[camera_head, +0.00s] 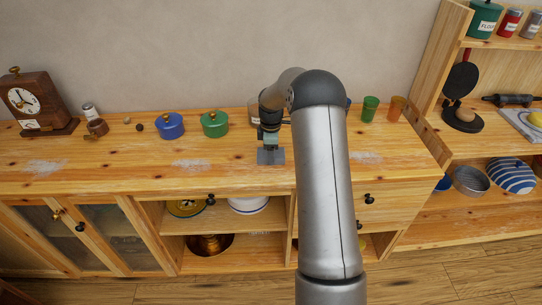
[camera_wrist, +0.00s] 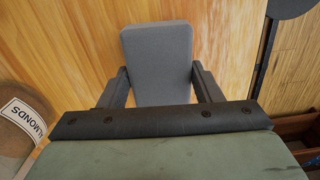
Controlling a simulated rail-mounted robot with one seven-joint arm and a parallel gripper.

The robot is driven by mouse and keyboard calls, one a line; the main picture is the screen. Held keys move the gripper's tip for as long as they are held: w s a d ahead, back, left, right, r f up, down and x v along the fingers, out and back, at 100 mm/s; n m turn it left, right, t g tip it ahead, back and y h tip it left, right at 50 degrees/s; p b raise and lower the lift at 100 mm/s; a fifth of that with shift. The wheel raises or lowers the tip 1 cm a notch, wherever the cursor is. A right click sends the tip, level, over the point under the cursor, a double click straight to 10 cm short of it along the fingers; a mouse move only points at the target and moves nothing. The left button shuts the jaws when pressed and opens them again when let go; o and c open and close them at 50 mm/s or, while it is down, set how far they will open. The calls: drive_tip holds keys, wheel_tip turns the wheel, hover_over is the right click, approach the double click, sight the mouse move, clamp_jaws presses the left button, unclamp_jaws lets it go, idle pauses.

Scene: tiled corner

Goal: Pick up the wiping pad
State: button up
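The wiping pad is a grey block with rounded corners (camera_wrist: 158,62), lying on the wooden counter. In the head view it shows as a small grey shape (camera_head: 271,157) near the counter's middle. My gripper (camera_wrist: 159,72) is over it, pointing down, with its two dark fingers set wide apart. One fingertip is at each side of the pad, very close to its edges. I cannot tell whether they touch it. The near end of the pad is hidden behind the gripper's bar. My arm hides part of the counter to the right.
A jar labelled ALMONDS (camera_wrist: 20,115) stands close to my gripper's left. A green pot (camera_head: 214,124) and a blue pot (camera_head: 171,126) are further left. Green (camera_head: 370,109) and orange (camera_head: 396,108) cups stand right.

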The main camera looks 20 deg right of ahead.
drive_tip(key=c, duration=0.3)
drive_tip(key=shift+r, duration=0.1)
drive_tip(key=shift+r, duration=0.65)
drive_tip(key=s+a+r+b, duration=0.3)
drive_tip(key=s+r+b, duration=0.1)
drive_tip(key=s+r, duration=0.7)
drive_tip(key=shift+s+a+r, duration=0.25)
drive_tip(key=shift+s+a, duration=0.15)
drive_tip(key=shift+s, duration=0.85)
